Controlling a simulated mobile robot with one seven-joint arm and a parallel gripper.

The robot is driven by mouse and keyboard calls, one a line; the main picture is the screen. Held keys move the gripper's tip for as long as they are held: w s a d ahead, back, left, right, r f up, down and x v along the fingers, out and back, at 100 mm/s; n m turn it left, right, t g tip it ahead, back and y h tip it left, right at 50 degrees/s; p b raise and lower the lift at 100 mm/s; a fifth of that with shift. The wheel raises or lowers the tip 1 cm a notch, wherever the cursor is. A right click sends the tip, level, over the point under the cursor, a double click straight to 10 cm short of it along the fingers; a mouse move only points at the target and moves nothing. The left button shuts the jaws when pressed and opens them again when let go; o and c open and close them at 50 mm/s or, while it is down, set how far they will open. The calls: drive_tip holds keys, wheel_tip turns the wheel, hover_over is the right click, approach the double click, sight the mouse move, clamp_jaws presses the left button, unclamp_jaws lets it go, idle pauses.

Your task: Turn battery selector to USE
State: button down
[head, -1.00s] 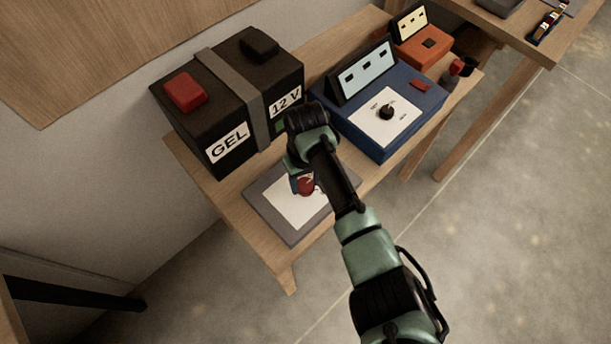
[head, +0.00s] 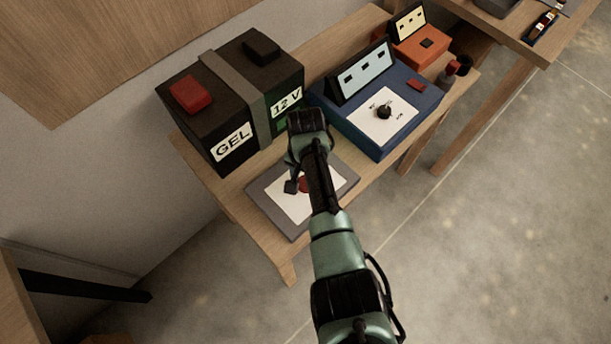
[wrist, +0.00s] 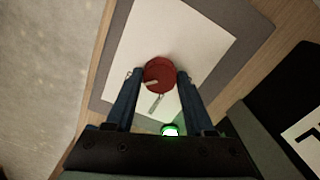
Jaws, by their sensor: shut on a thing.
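The battery selector is a red round knob (wrist: 160,76) on a white plate (wrist: 205,35) with a grey base (head: 268,207). In the wrist view a pale pointer mark shows on the knob and a pale line lies on the plate beside it. My gripper (wrist: 157,78) has its two blue fingers on either side of the knob and is shut on it. In the head view my arm partly hides the red knob (head: 304,185). Plate lettering cannot be read.
A black battery (head: 205,130) marked GEL and 12 V stands behind the selector. A blue box (head: 375,143) with a black dial stands to its right, an orange box (head: 425,52) beyond. A green light (wrist: 169,130) shows near the fingers. Open floor lies in front.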

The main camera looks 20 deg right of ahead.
drive_tip(key=shift+w+d+r+m, duration=0.1)
drive_tip(key=shift+m, duration=0.5)
drive_tip(key=shift+c, duration=1.3)
unclamp_jaws()
wheel_tip(320, 180, up, 13)
